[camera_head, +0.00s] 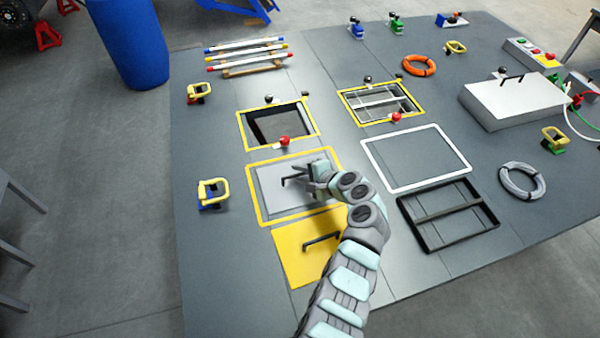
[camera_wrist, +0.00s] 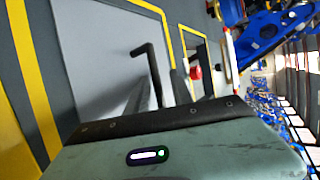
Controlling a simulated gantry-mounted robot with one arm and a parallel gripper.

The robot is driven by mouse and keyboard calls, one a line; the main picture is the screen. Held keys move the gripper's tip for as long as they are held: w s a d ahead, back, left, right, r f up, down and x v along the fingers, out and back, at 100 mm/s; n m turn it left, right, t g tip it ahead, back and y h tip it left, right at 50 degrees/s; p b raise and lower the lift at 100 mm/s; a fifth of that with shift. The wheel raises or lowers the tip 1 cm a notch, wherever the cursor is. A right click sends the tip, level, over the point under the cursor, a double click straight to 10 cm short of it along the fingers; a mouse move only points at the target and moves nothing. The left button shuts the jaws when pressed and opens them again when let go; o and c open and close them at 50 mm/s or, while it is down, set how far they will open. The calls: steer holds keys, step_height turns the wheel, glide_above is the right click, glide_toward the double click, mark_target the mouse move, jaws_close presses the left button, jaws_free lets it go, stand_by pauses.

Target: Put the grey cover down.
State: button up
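The grey cover (camera_head: 275,203) is a flat plate with a black bar handle. In the head view it appears inside a yellow rectangular outline (camera_head: 251,192); I cannot tell whether it touches the deck. My gripper (camera_head: 311,177) is at the handle's right end, coming from the lower right. In the wrist view the cover (camera_wrist: 95,50) and its black handle (camera_wrist: 150,72) are just beyond the gripper housing.
A yellow cover (camera_head: 298,266) with a black handle lies just below the outline. Above it is an open yellow-rimmed hatch (camera_head: 240,131) with a red knob (camera_head: 284,141) between. A white frame outline (camera_head: 381,184) and black frame (camera_head: 408,222) lie to the right.

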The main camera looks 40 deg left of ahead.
steer(key=v, duration=1.2)
steer(key=shift+p, duration=0.4)
